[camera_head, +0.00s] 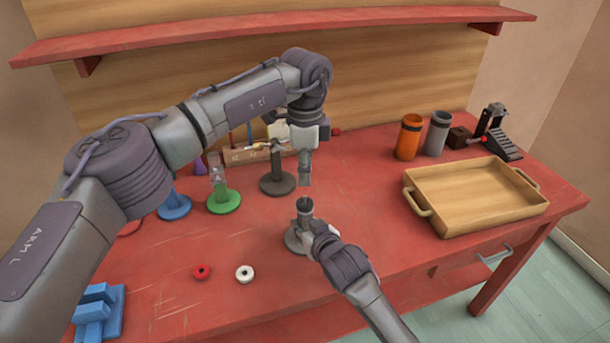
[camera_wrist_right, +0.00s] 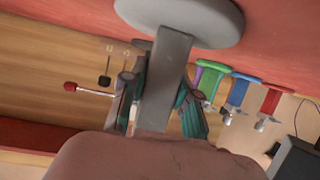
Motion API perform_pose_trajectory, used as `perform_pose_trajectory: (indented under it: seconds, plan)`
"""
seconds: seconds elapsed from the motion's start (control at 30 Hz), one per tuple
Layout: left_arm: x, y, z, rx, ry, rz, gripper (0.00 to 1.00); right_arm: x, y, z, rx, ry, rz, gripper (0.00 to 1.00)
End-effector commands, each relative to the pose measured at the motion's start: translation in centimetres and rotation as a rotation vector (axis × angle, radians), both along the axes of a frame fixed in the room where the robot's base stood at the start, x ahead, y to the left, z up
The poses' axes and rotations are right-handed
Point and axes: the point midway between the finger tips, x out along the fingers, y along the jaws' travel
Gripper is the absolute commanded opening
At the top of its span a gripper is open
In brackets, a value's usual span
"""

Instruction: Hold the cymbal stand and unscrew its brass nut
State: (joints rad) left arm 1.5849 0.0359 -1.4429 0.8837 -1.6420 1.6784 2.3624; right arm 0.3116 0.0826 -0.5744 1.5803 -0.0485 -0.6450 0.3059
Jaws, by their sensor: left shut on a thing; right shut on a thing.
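A grey cymbal stand with a round base (camera_head: 293,241) stands upright on the red table, near the middle. My right gripper (camera_head: 306,225) is shut on its post; in the right wrist view the fingers (camera_wrist_right: 160,100) close around the flat grey post (camera_wrist_right: 168,65) below the pale grey base (camera_wrist_right: 190,15). My left gripper (camera_head: 305,182) points down above the dark stand top (camera_head: 304,204), with a small gap between them. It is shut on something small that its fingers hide. I see no brass nut on the stand top.
Behind stand dark (camera_head: 276,184), green (camera_head: 224,202) and blue (camera_head: 174,207) stands. A red ring (camera_head: 202,272) and a white ring (camera_head: 245,274) lie in front. A wooden tray (camera_head: 440,222), orange cup (camera_head: 408,137), grey cup (camera_head: 437,133) and pedal (camera_head: 500,145) are at right.

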Motion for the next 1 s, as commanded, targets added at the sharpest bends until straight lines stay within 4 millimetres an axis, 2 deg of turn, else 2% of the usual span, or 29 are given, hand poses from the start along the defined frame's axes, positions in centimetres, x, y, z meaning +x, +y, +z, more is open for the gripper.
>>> perform_pose_trajectory:
  seconds: [0.07,0.1,0.23,0.27,0.67,0.77,1.0]
  plan:
    - [0.0,0.0,0.0,0.0,0.0,0.0,0.0,0.0,0.0,0.0,0.0,0.0,0.0,0.0]
    - [0.0,0.0,0.0,0.0,0.0,0.0,0.0,0.0,0.0,0.0,0.0,0.0,0.0,0.35]
    - [0.0,0.0,-0.1,0.0,0.0,0.0,0.0,0.0,0.0,0.0,0.0,0.0,0.0,0.56]
    - [0.0,0.0,-0.1,0.0,0.0,0.0,0.0,0.0,0.0,0.0,0.0,0.0,0.0,0.59]
    - [0.0,0.0,-0.1,0.0,0.0,0.0,0.0,-0.6,-0.3,0.2,0.0,0.0,0.0,0.59]
    - [0.0,0.0,-0.1,0.0,0.0,0.0,0.0,-1.7,-0.8,0.7,0.001,-0.001,0.0,0.59]
    - [0.0,0.0,-0.1,0.0,0.0,0.0,0.0,-6.0,-2.6,2.6,0.001,0.001,0.001,0.59]
